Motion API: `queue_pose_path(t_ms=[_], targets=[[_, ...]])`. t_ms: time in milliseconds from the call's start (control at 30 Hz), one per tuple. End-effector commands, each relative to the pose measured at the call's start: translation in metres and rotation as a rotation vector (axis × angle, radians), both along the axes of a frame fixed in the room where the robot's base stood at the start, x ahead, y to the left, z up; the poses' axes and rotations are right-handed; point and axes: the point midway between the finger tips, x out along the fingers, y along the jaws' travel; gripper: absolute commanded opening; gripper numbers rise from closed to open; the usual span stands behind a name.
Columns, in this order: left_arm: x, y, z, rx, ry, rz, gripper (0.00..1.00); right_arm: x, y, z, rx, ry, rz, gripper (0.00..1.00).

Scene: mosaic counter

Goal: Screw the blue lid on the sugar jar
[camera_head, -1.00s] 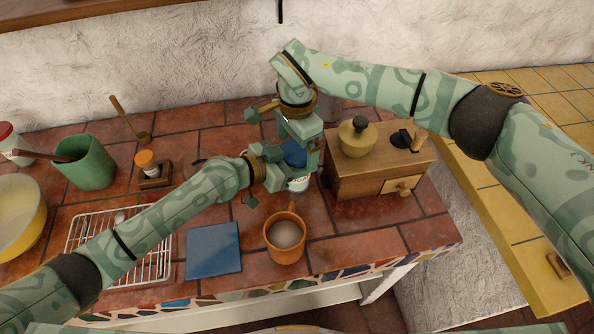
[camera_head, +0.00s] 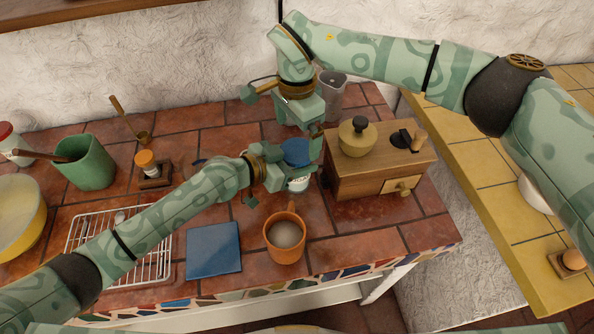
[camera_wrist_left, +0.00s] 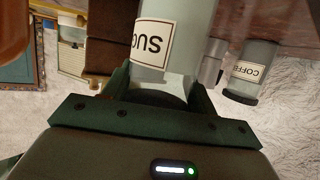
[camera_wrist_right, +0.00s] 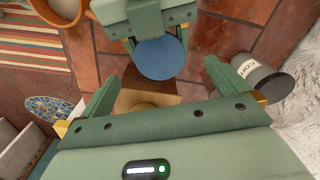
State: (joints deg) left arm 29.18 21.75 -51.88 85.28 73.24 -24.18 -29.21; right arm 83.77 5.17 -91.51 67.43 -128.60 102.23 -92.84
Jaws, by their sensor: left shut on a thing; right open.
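The sugar jar (camera_head: 298,184) stands on the tiled counter beside the wooden grinder box. Its label shows in the left wrist view (camera_wrist_left: 150,45). The blue lid (camera_head: 297,152) lies on top of the jar and shows from above as a round disc in the right wrist view (camera_wrist_right: 160,58). I cannot tell how tightly it is seated. My left gripper (camera_head: 287,174) is shut on the jar's side, below the lid. My right gripper (camera_wrist_right: 156,88) is open and empty, behind and above the lid, apart from it. Its fingers hide none of the lid in its wrist view.
The wooden grinder (camera_head: 375,165) stands close on the right. The coffee jar (camera_wrist_right: 265,75) is behind, near the wall. An orange mug (camera_head: 285,240) stands in front, with a blue tile (camera_head: 214,250) and wire rack (camera_head: 150,262) to the left.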

Motion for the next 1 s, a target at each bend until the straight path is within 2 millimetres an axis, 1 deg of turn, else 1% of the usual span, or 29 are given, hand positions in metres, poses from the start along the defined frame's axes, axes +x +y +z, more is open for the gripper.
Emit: queue_pose_path(t_ms=[67,167,267,400,600,700,800,1000], targets=[[0.000,0.000,0.000,-0.001,0.001,-0.001,0.00,0.000,0.000,0.004,0.000,-0.001,0.000,1.00],[0.000,0.000,0.000,-0.001,0.001,-0.001,0.00,0.001,0.000,0.016,0.000,-0.004,0.000,1.00],[0.000,0.000,0.000,-0.001,0.001,-0.001,0.00,0.001,0.000,0.036,0.000,-0.006,0.000,1.00],[0.000,0.000,0.000,-0.001,0.001,-0.001,0.00,0.001,0.000,0.067,-0.001,-0.006,0.001,1.00],[0.000,0.000,0.000,-0.001,0.001,-0.001,0.00,0.001,0.000,0.102,-0.001,-0.003,-0.001,1.00],[0.000,0.000,0.000,-0.001,0.001,-0.001,0.00,0.001,0.000,0.113,-0.001,-0.001,0.000,1.00],[0.000,0.000,0.000,-0.001,0.001,-0.001,0.00,0.001,0.000,0.118,0.000,-0.001,0.000,1.00],[0.000,0.000,0.000,-0.001,0.001,-0.001,0.00,0.001,0.000,0.120,0.000,0.000,0.000,1.00]])
